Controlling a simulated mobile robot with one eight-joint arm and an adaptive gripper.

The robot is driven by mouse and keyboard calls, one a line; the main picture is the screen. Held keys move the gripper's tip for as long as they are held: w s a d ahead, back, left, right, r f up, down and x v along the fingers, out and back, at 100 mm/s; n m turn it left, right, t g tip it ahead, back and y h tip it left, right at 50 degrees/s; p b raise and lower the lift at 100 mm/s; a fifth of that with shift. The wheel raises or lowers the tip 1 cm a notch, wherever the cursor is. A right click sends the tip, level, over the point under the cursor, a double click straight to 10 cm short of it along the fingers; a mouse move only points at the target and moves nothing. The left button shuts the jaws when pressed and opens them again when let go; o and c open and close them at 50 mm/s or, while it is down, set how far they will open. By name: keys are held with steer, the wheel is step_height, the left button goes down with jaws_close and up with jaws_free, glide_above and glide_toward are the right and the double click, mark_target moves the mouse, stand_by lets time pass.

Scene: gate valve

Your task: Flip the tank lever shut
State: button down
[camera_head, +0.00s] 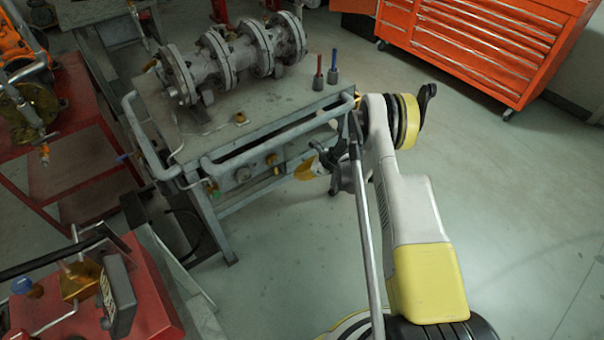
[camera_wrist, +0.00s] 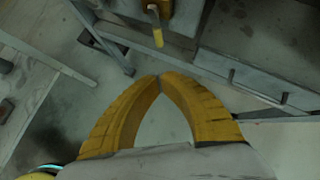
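A short yellow lever (camera_wrist: 157,31) hangs from a yellow-orange body at the top middle of the wrist view. It points down toward my fingertips. My gripper (camera_wrist: 160,77) has its two yellow fingers curved together with their tips meeting and nothing seen between them. A clear gap shows between the tips and the lever. In the head view my gripper (camera_head: 308,168) is in front of the grey workbench's lower front, right of a small yellow fitting (camera_head: 271,159). I cannot tell for sure whether that fitting is the same lever. My arm hides part of the bench's right end.
The grey workbench (camera_head: 225,133) carries a flanged pipe assembly (camera_head: 232,55) and has a rail along its front. Red carts (camera_head: 90,160) stand at the left. An orange tool cabinet (camera_head: 480,40) stands at the back right. The floor at right is clear.

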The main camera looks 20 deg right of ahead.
mark_target(275, 167)
steer(key=w+a+f+b, duration=0.3)
steer(key=w+a, duration=0.1)
steer(key=a, duration=0.1)
steer(key=shift+w, duration=0.15)
steer(key=shift+a, duration=0.1)
steer(key=shift+a, duration=0.1)
steer(key=shift+w+a, duration=0.15)
steer(key=shift+a, duration=0.3)
